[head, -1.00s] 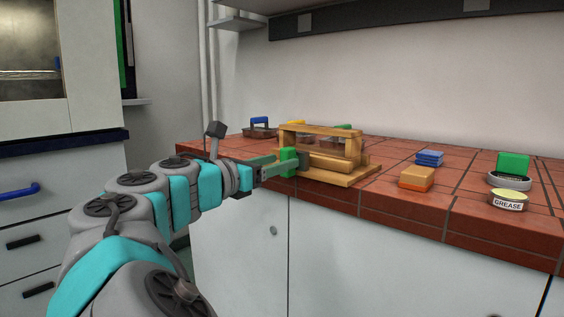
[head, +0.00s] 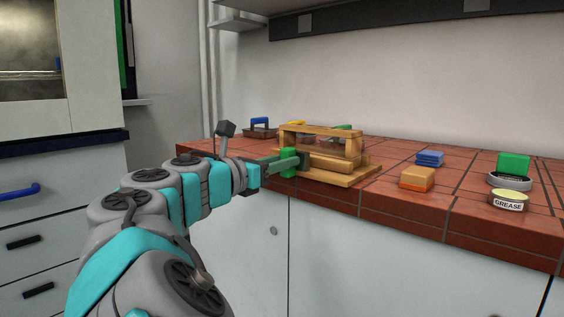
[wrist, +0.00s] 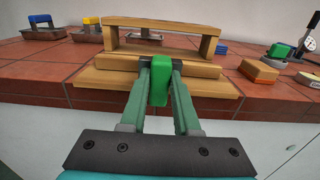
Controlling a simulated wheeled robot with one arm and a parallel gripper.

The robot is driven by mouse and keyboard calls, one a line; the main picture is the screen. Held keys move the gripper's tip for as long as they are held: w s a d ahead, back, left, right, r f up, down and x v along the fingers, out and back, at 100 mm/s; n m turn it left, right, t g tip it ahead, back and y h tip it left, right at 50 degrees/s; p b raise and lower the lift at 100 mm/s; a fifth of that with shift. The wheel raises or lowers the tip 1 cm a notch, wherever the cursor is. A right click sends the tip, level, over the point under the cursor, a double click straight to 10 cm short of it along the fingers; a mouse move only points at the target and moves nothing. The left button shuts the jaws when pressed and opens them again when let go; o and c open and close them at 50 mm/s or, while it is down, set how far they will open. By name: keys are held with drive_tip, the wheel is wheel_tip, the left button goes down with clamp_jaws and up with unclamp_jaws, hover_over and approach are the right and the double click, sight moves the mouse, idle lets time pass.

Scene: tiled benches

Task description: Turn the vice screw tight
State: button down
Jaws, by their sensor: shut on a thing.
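The wooden vice (head: 340,174) stands at the front edge of the tiled bench, with a base board, a jaw block and an upper frame. It also shows in the wrist view (wrist: 204,87). The green screw handle (wrist: 159,82) sticks out of the front of the vice, and part of it shows in the head view (head: 288,168). My gripper (head: 290,163) reaches it from the left. In the wrist view my gripper (wrist: 160,84) has one finger on each side of the green handle and is shut on it. The screw's shaft is hidden behind the handle and fingers.
A blue-handled tool (head: 260,127) stands behind at left. Bare tiles (head: 455,190) lie between.

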drive_tip(key=shift+r+m+p, duration=0.15)
drive_tip(key=shift+m+p, duration=0.15)
drive_tip(key=shift+p, duration=0.15)
drive_tip(key=shift+s+d+f+m+b, duration=0.15)
drive_tip(key=shift+m+b, duration=0.8)
drive_tip(key=shift+m, duration=1.9)
drive_tip(key=shift+f+m+b, duration=0.2)
drive_tip(key=shift+m+b, duration=0.75)
drive_tip(key=shift+m, duration=1.95)
drive_tip(key=shift+s+d+f+m+b, duration=0.15)
drive_tip(key=shift+m+b, duration=0.8)
drive_tip(key=shift+m, duration=1.9)
drive_tip(key=shift+w+a, duration=0.1)
drive_tip(key=c, duration=0.6)
unclamp_jaws()
drive_tip(key=shift+c, duration=0.2)
